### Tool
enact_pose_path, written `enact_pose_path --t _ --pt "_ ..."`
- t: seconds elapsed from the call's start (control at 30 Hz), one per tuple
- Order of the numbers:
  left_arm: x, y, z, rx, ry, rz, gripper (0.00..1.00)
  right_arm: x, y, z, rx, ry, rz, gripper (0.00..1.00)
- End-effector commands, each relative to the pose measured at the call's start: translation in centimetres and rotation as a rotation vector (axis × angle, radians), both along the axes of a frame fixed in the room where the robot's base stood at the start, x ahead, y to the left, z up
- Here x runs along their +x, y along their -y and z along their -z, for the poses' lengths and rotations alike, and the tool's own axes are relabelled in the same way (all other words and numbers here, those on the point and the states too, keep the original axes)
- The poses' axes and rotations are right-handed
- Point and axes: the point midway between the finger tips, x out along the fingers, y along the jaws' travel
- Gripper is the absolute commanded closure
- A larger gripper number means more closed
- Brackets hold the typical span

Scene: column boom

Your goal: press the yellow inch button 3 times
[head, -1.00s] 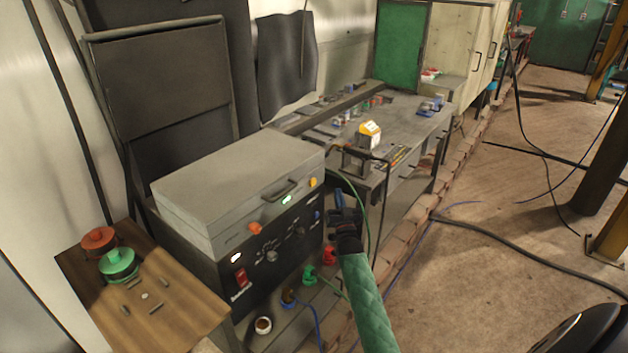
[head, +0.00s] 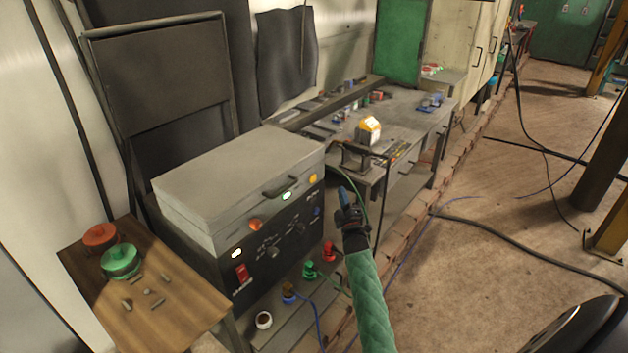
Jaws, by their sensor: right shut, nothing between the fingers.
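The yellow button (head: 313,179) is a small round cap at the right end of the front of the grey and black control box. My right gripper (head: 344,196) has blue fingertips, shut and empty. It is to the right of the yellow button, with a visible gap between them in the picture. My left gripper is not in view.
The control box (head: 235,170) stands by a small wooden table (head: 190,310) with red and green spools. Coloured connectors (head: 310,269) and cables are in front of it. A workbench (head: 400,120) with small items is behind. Open floor (head: 470,280) lies to the right.

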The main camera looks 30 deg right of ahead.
Motion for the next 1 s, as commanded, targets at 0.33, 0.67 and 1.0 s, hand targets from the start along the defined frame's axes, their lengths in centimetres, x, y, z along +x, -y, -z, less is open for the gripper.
enact_pose_path --t 0.33,0.67,1.0 --pt "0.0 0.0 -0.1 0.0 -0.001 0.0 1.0 0.2 -0.1 0.0 0.002 0.001 -0.001 1.0" --pt "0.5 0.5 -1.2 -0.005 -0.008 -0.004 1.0 2.9 -1.1 0.1 0.004 0.002 -0.002 1.0" --pt "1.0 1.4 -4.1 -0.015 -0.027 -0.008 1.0 6.3 -2.6 0.2 0.003 0.002 -0.001 1.0"
